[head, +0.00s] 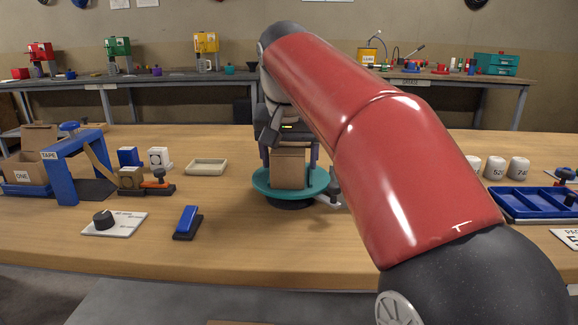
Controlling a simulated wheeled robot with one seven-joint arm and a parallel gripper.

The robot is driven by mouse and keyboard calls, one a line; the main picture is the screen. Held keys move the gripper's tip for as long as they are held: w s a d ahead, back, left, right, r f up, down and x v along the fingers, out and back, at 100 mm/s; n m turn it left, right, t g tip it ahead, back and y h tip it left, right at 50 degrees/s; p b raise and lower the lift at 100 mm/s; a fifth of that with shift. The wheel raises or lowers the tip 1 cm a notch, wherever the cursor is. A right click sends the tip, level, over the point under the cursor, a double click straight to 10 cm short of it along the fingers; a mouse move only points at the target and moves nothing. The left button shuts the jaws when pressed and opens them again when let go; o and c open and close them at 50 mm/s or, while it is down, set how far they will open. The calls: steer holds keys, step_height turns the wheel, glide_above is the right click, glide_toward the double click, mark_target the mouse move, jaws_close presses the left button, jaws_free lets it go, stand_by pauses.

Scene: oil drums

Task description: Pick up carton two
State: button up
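A brown cardboard carton (288,170) stands upright on the round teal turntable (262,186) in the middle of the table. I can read no label on it, so I cannot tell whether it is carton two. My gripper (289,162) is above it and points down, with one finger at the carton's left side and one at its right. The top of the carton is hidden behind my gripper. I cannot tell whether the fingers touch its sides. An open carton marked ONE (24,176) is at the far left.
A blue tape frame (62,172), a cream tray (206,167), a blue stapler-like item (187,221) and a white dial plate (114,223) are on the left. Blue trays (537,203) and white numbered cylinders (494,168) are on the right. My arm hides the table's centre right.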

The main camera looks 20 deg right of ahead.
steer(key=c, duration=0.6)
steer(key=shift+r, duration=0.1)
